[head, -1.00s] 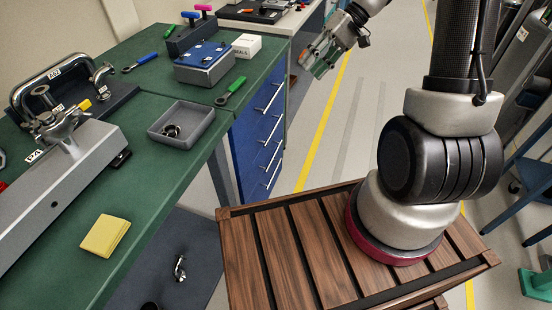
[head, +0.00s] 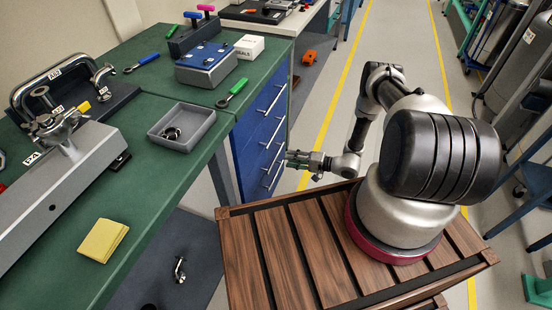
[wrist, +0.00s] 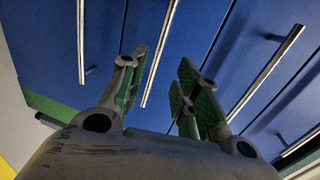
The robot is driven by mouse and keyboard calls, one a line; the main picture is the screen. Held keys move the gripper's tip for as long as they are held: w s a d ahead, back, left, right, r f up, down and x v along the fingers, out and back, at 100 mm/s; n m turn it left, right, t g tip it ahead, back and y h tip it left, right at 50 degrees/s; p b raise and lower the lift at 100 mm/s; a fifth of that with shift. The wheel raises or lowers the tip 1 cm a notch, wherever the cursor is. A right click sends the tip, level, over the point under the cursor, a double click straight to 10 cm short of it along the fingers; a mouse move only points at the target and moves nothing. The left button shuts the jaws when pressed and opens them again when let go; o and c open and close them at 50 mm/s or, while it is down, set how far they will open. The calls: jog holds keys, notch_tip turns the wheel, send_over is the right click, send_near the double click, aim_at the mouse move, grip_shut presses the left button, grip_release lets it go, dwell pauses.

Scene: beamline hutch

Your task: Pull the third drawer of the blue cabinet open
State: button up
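The blue cabinet (head: 246,150) stands under the green bench, its drawer fronts facing my arm. Its drawers look shut, with silver bar handles one above another. The third handle from the top (head: 270,156) is just left of my gripper (head: 291,159). In the wrist view my gripper (wrist: 163,62) is open, with green pads on its fingers. A bar handle (wrist: 162,45) shows between the fingers, closer to the left one; whether it lies within their reach I cannot tell. Other handles show at the left (wrist: 81,40) and right (wrist: 266,68).
The green bench top (head: 180,95) overhangs beside the cabinet and carries a grey tray (head: 160,135), a green-handled tool (head: 232,93) and a white box (head: 249,46). Open floor with a yellow line (head: 323,130) lies right of the cabinet.

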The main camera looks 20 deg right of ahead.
aim_at(276, 157)
jog(key=x, duration=0.7)
jog(key=shift+w+a+f, duration=0.1)
jog(key=shift+a+f, duration=0.15)
grip_shut()
